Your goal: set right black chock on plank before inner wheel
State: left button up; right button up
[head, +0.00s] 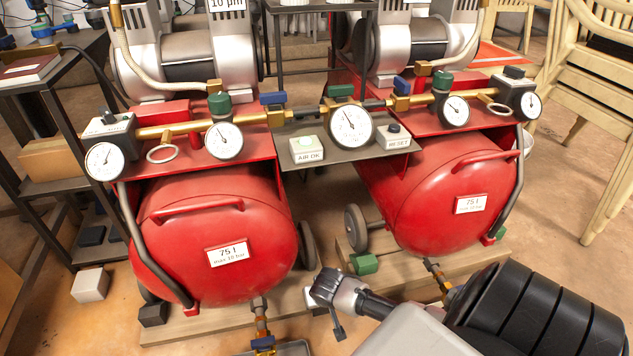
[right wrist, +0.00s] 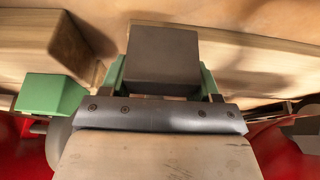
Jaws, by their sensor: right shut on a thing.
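My right gripper (right wrist: 163,88) is shut on a dark block, the right black chock (right wrist: 162,55), held between its green fingers in the right wrist view. The chock appears over or beside the end of a wooden plank (right wrist: 235,60); I cannot tell whether it touches. In the head view my right arm reaches in from the lower right towards the inner end of the left plank (head: 200,330). The chock cannot be made out there. The inner wheel (head: 307,245) is beside the left red tank (head: 225,240). Another black chock (head: 153,314) sits by that tank's outer wheel. My left gripper is out of view.
A green chock (head: 364,263) lies by the right tank's wheel (head: 355,228); it also shows in the right wrist view (right wrist: 52,94). Gauges and brass pipes (head: 350,126) run above the tanks. A white block (head: 90,284) lies on the floor at left.

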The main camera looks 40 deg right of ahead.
jog(key=shift+w+d, duration=0.35)
jog(key=shift+w, duration=0.3)
jog(key=w+b, duration=0.1)
jog(key=w+d+b, duration=0.1)
jog(key=w+f+b, duration=0.1)
jog(key=b, duration=0.1)
jog(key=shift+w+d, duration=0.1)
jog(key=shift+d, duration=0.25)
jog(key=shift+f+b, duration=0.3)
jog(key=shift+b, duration=0.05)
jog(key=shift+r, duration=0.1)
jog(key=o, duration=1)
jog(key=shift+o, duration=0.2)
